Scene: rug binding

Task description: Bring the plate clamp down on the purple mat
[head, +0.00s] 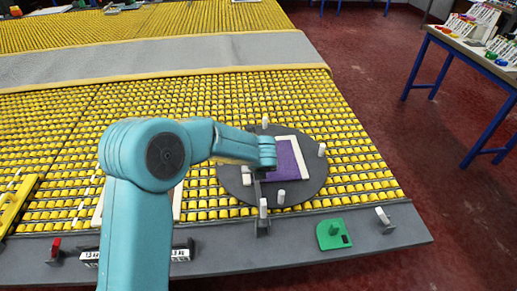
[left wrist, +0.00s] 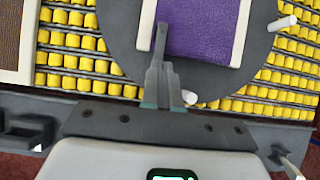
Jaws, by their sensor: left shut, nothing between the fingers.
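The purple mat (head: 285,159) lies flat on a dark grey round plate (head: 307,190), with white strips along its sides. The purple mat also shows in the left wrist view (left wrist: 207,28). A lever with a white knob (head: 263,207) stands upright at the front edge of the plate; I cannot tell for sure whether it is the plate clamp. My left gripper (left wrist: 162,28) is shut and empty, its tips over the left edge of the mat; I cannot tell whether they touch it. In the head view my left arm hides part of the plate. My right gripper is not in view.
White pegs (head: 322,149) stand around the plate. Yellow roller beds surround it. A grey front ledge (head: 345,258) carries a green block (head: 333,234), a white-knobbed lever (head: 383,215) and a red-knobbed one (head: 56,246). A blue-legged table (head: 445,74) stands right, across red floor.

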